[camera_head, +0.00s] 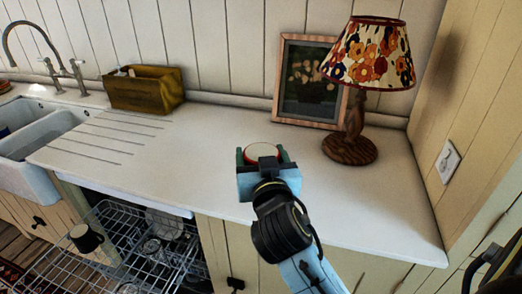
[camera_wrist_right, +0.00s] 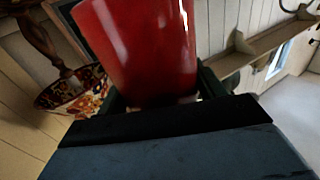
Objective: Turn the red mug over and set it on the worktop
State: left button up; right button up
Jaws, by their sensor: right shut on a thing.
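The red mug (camera_wrist_right: 145,45) fills the middle of the right wrist view, shut between the fingers of my right gripper. In the head view only a pale round end of the mug with a red rim (camera_head: 262,148) shows between the fingertips. I cannot tell whether that end is its mouth or its base. My right gripper (camera_head: 262,155) is over the pale worktop (camera_head: 205,160), near its middle; a gap below the mug cannot be made out. My left gripper is not in view.
A flowered lamp (camera_head: 355,145) and a framed picture (camera_head: 308,85) stand at the back right. A wooden box (camera_head: 143,90) is back left, by the sink (camera_head: 42,155). A wire rack (camera_head: 120,255) with a black mug (camera_head: 86,238) and glasses is out below. The worktop left of the gripper is clear.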

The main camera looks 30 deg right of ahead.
jog(key=s+a+r+p, duration=0.3)
jog(key=s+a+p, duration=0.2)
jog(key=s, duration=0.4)
jog(key=shift+s+a+r, duration=0.25)
jog(key=shift+a+r, duration=0.05)
jog(key=shift+a, duration=0.15)
jog(key=n+p, duration=0.4)
jog(key=n, duration=0.3)
